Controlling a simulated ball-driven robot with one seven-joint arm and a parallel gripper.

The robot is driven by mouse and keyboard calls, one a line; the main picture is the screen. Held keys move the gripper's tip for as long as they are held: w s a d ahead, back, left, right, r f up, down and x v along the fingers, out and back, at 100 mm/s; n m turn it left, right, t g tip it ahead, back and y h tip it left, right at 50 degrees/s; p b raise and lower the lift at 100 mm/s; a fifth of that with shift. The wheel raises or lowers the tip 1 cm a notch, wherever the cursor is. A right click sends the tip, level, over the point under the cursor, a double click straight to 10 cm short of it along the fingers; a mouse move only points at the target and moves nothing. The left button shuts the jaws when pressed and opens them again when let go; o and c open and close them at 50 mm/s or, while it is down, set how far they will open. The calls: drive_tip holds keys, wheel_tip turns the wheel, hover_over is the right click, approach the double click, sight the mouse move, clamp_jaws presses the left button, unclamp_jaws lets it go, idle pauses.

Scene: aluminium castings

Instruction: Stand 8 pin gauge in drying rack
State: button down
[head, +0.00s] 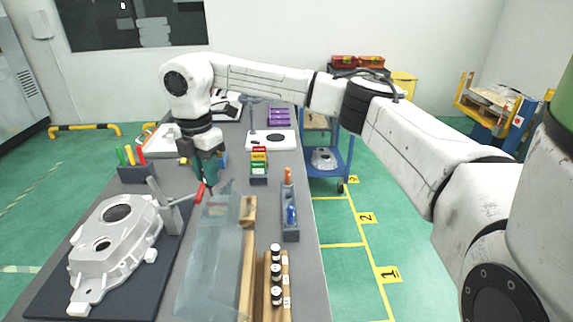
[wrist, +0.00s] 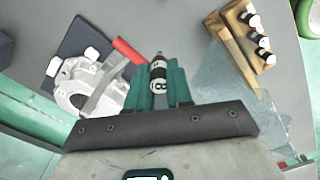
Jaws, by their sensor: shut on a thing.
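My gripper (head: 208,180) is above the table, just beyond the clear sheet and near the red clamp handle. In the wrist view its green fingers (wrist: 160,88) are shut on a black pin gauge (wrist: 158,72) marked 8 on a white band, with a metal tip pointing away from the palm. In the head view the gauge is mostly hidden by the fingers. A wooden rack (head: 265,300) stands at the near right of the table, holding several black-capped, white-labelled gauges (head: 276,270). The rack also shows at the upper right of the wrist view (wrist: 238,32).
A clear crumpled sheet (head: 208,265) lies beside the rack. A silver casting (head: 115,240) and a clamp with a red handle (head: 200,194) are at the left. A grey holder (head: 290,228) with orange and blue items stands at the right edge. Colored blocks (head: 259,165) stand farther back.

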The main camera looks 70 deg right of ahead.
drive_tip(key=s+d+f+m+p, duration=0.1)
drive_tip(key=s+d+f+m, duration=0.1)
drive_tip(key=s+d, duration=1.1)
drive_tip(key=shift+s+f, duration=0.9)
drive_tip(key=shift+s, duration=0.15)
drive_tip(key=shift+f+b, duration=1.75)
drive_tip(key=shift+f, duration=1.15)
drive_tip(key=shift+a+f+b, duration=0.1)
drive_tip(key=shift+f+b, duration=1.55)
drive_tip(key=shift+f, duration=0.95)
drive_tip(key=c, duration=0.9)
unclamp_jaws()
drive_tip(key=shift+c, duration=0.2)
drive_tip(key=shift+r, duration=0.1)
wheel_tip(320, 180, up, 11)
